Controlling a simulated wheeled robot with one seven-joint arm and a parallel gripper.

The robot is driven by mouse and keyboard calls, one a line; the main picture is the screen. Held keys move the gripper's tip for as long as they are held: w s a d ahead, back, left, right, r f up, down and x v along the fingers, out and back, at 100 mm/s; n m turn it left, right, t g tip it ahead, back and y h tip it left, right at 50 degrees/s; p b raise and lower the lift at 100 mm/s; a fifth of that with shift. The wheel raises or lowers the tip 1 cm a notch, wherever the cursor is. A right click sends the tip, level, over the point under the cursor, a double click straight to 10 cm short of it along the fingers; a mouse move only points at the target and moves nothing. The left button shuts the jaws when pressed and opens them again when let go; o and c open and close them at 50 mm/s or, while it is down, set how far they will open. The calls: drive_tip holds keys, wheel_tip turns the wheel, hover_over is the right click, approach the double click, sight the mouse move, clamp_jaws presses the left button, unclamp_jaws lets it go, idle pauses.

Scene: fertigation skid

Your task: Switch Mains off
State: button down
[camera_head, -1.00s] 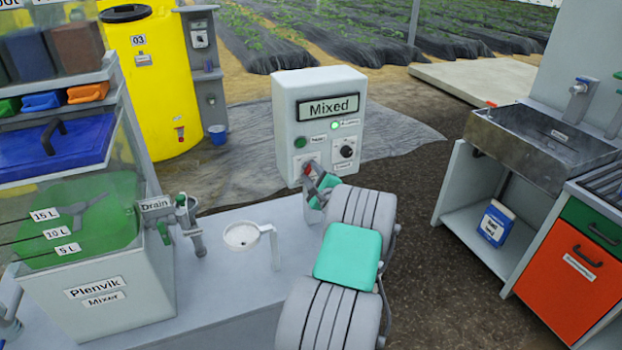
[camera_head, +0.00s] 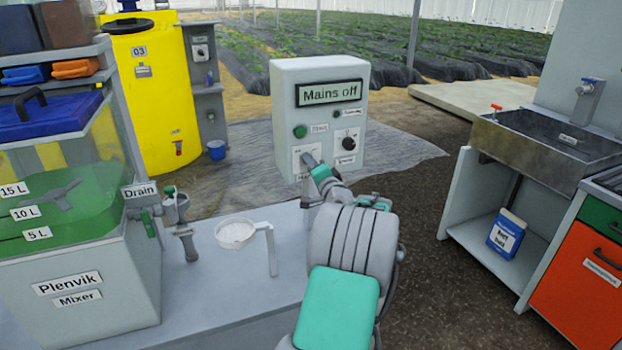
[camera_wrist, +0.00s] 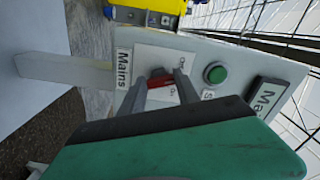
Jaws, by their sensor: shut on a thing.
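The control box (camera_head: 285,100) stands on the bench, and its display (camera_head: 329,92) reads "Mains off". The lamp at its right, below the display, looks dark. The Mains switch has a red handle (camera_wrist: 159,79) beside the "Mains" label (camera_wrist: 123,68) in the wrist view. My gripper (camera_wrist: 161,82) is shut on this red handle, one finger on each side. In the head view my gripper (camera_head: 311,163) hides the handle and part of the switch plate. A green button (camera_head: 300,131) and a black knob (camera_head: 348,143) sit on the same panel, clear of my gripper.
A mixer tank (camera_head: 85,255) with green liquid and a drain valve (camera_head: 180,215) stands at the left. A white strainer (camera_head: 236,233) is on the bench near my arm. A steel sink (camera_head: 540,140) is at the right.

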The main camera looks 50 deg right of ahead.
drive_tip(key=shift+f+n+b, duration=0.2)
drive_tip(key=shift+n+b, duration=2)
drive_tip(key=shift+b, duration=0.5)
drive_tip(key=c, duration=0.9)
unclamp_jaws()
drive_tip(key=shift+r, duration=0.1)
drive_tip(key=v, duration=0.8)
drive_tip(key=shift+w, duration=0.1)
